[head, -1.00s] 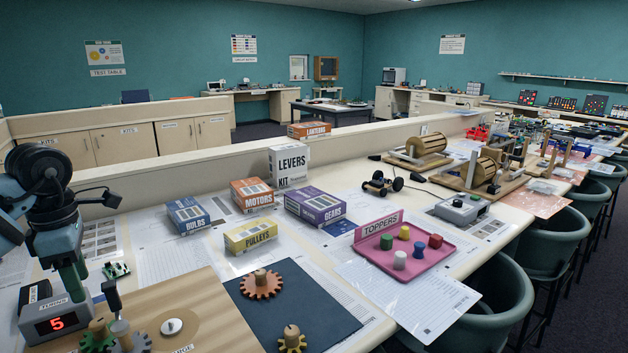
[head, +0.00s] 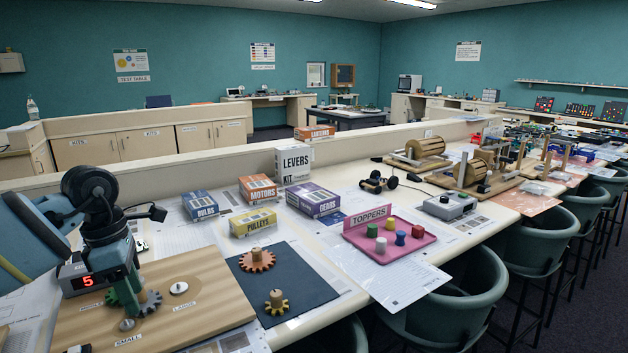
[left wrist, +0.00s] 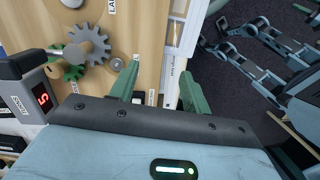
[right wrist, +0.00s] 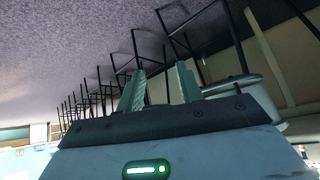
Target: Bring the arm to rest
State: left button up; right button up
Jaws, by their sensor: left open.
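My left gripper (head: 134,282) hangs fingers-down over the left part of the wooden board (head: 205,305), near a green gear (head: 112,298) and a grey gear (head: 149,303). In the left wrist view my left gripper (left wrist: 160,80) has its two green fingers apart with nothing between them. The grey gear (left wrist: 90,45) and green gear (left wrist: 74,72) lie to the left of the fingers there. My right gripper (right wrist: 160,75) shows only in the right wrist view. Its fingers are apart and empty, with floor and stool legs beyond them.
A timer (head: 85,278) reading 5 stands beside the board, close to my left gripper. A dark mat (head: 310,290) holds two more gears. Kit boxes (head: 253,222) and a pink tray (head: 410,245) stand farther along the table. Green stools (head: 450,295) line its right edge.

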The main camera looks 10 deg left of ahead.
pick_arm(q)
jog(key=s+d+f+n+t+h+p, duration=0.1)
jog(key=s+d+f+n+h, duration=0.25)
jog(key=d+h, duration=0.45)
jog(key=s+d+f+n+t+h, duration=0.2)
jog(key=d+f+n+h, duration=0.15)
jog(key=d, duration=0.85)
jog(key=s+d+f+n+t+h+p, duration=0.1)
jog(key=s+d+f+n+h, duration=0.2)
jog(key=d+h, duration=0.5)
jog(key=s+a+f+n+t+y+p, duration=0.1)
jog(key=s+a+f+n+t+y, duration=0.45)
jog(key=n, duration=0.85)
jog(key=s+a+f+n+t+y, duration=0.1)
jog(key=s+f+n+t+y, duration=0.1)
jog(key=f+n+t+y, duration=0.7)
jog(key=s+a+f+n+g+y, duration=0.1)
jog(key=s+f+n+g+y, duration=0.1)
jog(key=s+f+n+g, duration=0.3)
jog(key=s+a+f+n+g+y, duration=0.2)
jog(key=s+f+n+g, duration=0.2)
jog(key=s+f+n, duration=0.3)
jog(key=s, duration=0.4)
jog(key=shift+s+a+g+y+p, duration=0.3)
jog(key=shift+s+g+y+p, duration=0.05)
jog(key=shift+y+p, duration=0.05)
pick_arm(e)
jog(key=w+r+t, duration=0.1)
jog(key=w+r, duration=0.3)
jog(key=r, duration=0.1)
